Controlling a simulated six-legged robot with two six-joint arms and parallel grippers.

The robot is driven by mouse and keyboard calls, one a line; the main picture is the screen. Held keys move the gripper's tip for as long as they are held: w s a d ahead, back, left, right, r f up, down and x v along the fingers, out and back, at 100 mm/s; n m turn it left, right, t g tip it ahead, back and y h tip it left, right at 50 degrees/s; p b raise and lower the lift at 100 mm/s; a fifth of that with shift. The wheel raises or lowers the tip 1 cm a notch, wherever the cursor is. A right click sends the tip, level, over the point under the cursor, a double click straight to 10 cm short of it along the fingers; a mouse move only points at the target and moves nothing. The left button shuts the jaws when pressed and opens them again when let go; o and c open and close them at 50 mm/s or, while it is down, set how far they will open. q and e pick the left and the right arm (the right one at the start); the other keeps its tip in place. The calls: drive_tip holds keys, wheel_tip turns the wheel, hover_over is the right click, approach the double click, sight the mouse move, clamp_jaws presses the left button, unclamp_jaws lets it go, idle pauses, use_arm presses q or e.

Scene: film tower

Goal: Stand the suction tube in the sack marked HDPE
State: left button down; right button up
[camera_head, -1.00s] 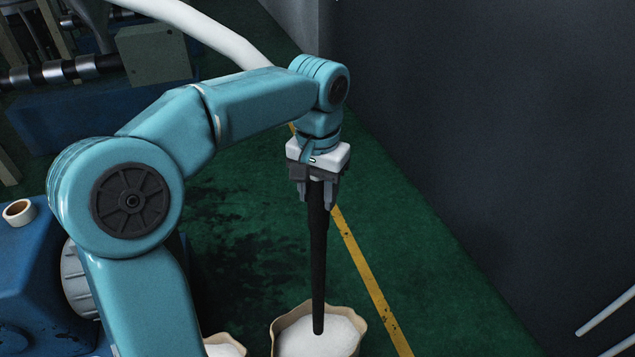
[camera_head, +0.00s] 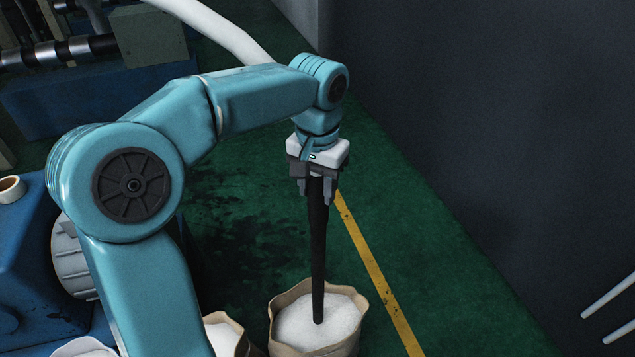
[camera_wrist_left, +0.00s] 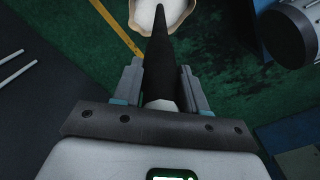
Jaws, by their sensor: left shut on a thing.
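My left gripper (camera_head: 317,190) is shut on the black suction tube (camera_head: 318,250), which hangs nearly upright below it. The tube's lower end shows over the white pellets in an open tan sack (camera_head: 276,325); I cannot tell whether it touches them. In the left wrist view the tube (camera_wrist_left: 159,65) runs from between the fingers (camera_wrist_left: 160,85) toward the sack (camera_wrist_left: 136,22). A second sack (camera_head: 240,340) with white pellets stands just left of it, partly behind my arm. No marking on the sacks is readable. My right gripper is not in view.
Blue machinery (camera_head: 25,240) with a tape roll (camera_head: 10,188) on it stands at the left. A third white-filled opening (camera_head: 85,348) shows at the bottom left. A dark wall (camera_head: 490,150) rises at the right, with two white rods (camera_head: 608,295) near it. Green floor with a yellow line lies between.

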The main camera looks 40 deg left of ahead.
sight(317, 224)
use_arm(q)
drive_tip(key=shift+f+b, duration=9.9)
drive_tip(key=shift+f, duration=3.55)
drive_tip(key=c, duration=0.5)
unclamp_jaws()
drive_tip(key=shift+s, duration=0.1)
wheel_tip(317, 224, up, 16)
drive_tip(key=p, duration=0.3)
drive_tip(key=shift+r+p, duration=0.15)
drive_tip(key=shift+p, duration=0.25)
